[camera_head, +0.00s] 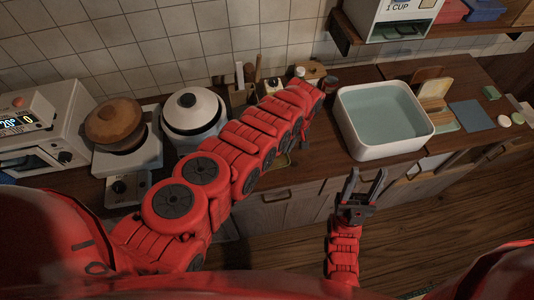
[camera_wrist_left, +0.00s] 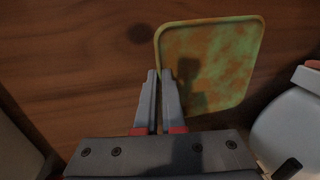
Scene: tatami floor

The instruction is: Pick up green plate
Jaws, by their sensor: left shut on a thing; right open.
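The green plate (camera_wrist_left: 212,62), a rounded square mottled with rusty orange, shows in the left wrist view over a brown wooden surface. My left gripper (camera_wrist_left: 160,76) is shut on the plate's left edge, its two fingers close together at that rim. A gripper-shaped shadow falls across the plate. In the head view my red left arm covers the left gripper and most or all of the plate. My right gripper (camera_head: 366,182) is open and empty in front of the counter's drawers.
A white basin (camera_head: 385,143) stands on the counter at right. A white pot (camera_head: 193,112), a scale (camera_head: 128,155) with a brown bowl (camera_head: 113,122), and a white oven (camera_head: 45,130) stand at left. The shelf above holds boxes.

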